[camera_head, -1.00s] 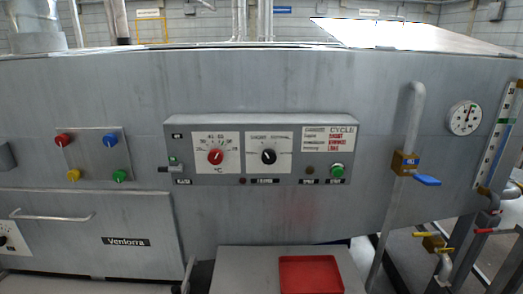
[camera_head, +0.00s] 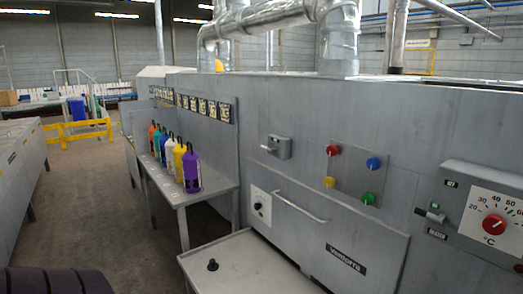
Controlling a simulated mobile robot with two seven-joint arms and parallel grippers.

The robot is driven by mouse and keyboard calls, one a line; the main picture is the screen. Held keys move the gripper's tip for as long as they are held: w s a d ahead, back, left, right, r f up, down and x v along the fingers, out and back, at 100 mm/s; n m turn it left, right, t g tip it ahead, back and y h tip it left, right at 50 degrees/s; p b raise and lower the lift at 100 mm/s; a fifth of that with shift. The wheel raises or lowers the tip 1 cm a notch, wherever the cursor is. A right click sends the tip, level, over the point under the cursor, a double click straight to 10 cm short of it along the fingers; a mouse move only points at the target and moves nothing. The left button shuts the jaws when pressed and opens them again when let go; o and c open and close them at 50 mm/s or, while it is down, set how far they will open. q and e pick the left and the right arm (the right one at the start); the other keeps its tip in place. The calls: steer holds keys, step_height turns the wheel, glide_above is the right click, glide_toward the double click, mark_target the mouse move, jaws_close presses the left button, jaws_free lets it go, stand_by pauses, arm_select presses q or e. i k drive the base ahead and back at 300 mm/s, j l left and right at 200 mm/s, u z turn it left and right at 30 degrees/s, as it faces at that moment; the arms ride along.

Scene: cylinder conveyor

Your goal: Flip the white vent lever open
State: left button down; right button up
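No lever is clearly recognisable as the white vent lever. A small grey fitting (camera_head: 278,147) with a short piece sticking out to its left is mounted on the grey machine's front (camera_head: 300,110), left of the coloured knobs; whether it is a lever is too small to tell. Neither of my grippers is in view.
Red (camera_head: 333,150), blue (camera_head: 374,163), yellow (camera_head: 329,182) and green (camera_head: 368,198) knobs sit on a plate. Several coloured bottles, including a purple one (camera_head: 192,171), stand on a side table (camera_head: 212,194). A low grey table (camera_head: 250,265) juts out in front. The floor (camera_head: 95,200) at left is open.

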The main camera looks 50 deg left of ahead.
mark_target(266, 149)
steer(key=j+u, duration=0.2)
steer(key=j, duration=0.3)
steer(key=j+u, duration=0.2)
steer(key=j, duration=0.25)
steer(key=j+u, duration=0.2)
steer(key=j, duration=0.3)
steer(key=i+j+u, duration=0.2)
steer(key=j, duration=0.25)
steer(key=j+u, duration=0.2)
steer(key=j, duration=0.25)
